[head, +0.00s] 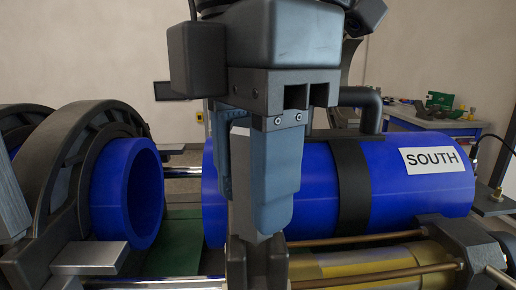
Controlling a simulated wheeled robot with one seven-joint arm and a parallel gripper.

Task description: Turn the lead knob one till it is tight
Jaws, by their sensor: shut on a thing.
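My gripper (256,212) points straight down in the middle of the head view, with a blue finger on each side. It is shut on a grey upright piece (241,185), which I take to be the lead knob. The near finger and the gripper body hide much of this piece. Below it is a dark block (257,266) at the bottom of the view. I cannot tell from this view how tight the knob is.
A blue pipe labelled SOUTH (400,200) lies behind and right of my gripper, with a dark band around it. A shorter blue pipe end (128,190) sits in a dark clamp ring (68,165) at left. Metal rods run low at right. A workbench (440,124) stands far right.

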